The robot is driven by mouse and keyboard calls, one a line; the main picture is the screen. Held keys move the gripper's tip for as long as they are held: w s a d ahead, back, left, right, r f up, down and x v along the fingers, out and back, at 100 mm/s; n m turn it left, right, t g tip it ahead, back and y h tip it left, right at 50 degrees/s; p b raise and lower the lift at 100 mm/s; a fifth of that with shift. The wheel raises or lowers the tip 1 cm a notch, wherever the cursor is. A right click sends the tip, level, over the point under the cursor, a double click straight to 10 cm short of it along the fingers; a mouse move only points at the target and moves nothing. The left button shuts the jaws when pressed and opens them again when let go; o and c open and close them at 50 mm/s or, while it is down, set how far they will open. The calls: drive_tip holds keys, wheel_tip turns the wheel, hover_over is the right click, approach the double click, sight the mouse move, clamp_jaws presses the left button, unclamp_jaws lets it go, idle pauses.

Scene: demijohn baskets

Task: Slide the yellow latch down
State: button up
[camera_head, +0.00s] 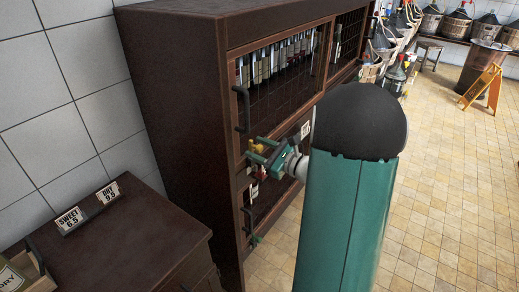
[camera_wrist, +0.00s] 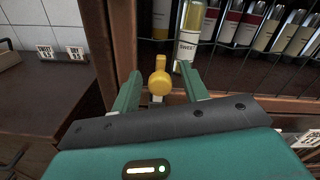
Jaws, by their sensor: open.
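My gripper (camera_wrist: 160,76) is open, with one green finger on each side of the latch. Gaps show between the latch and both fingers, so I see no grip on it. In the head view my gripper (camera_head: 259,154) is at the cabinet front, below the upper door's handle.
The dark wooden cabinet (camera_head: 175,100) has wire-mesh doors with bottles behind them. Black handles (camera_head: 243,108) stick out near my gripper. A low brown counter (camera_head: 125,240) with price signs stands at left. Tiled floor (camera_head: 440,200) is clear at right, with a yellow floor sign (camera_head: 484,86) farther back.

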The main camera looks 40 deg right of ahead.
drive_tip(key=shift+c, duration=0.2)
clamp_jaws()
drive_tip(key=shift+f, duration=1.35)
drive_tip(key=shift+o, duration=0.2)
unclamp_jaws()
drive_tip(key=v, duration=1.4)
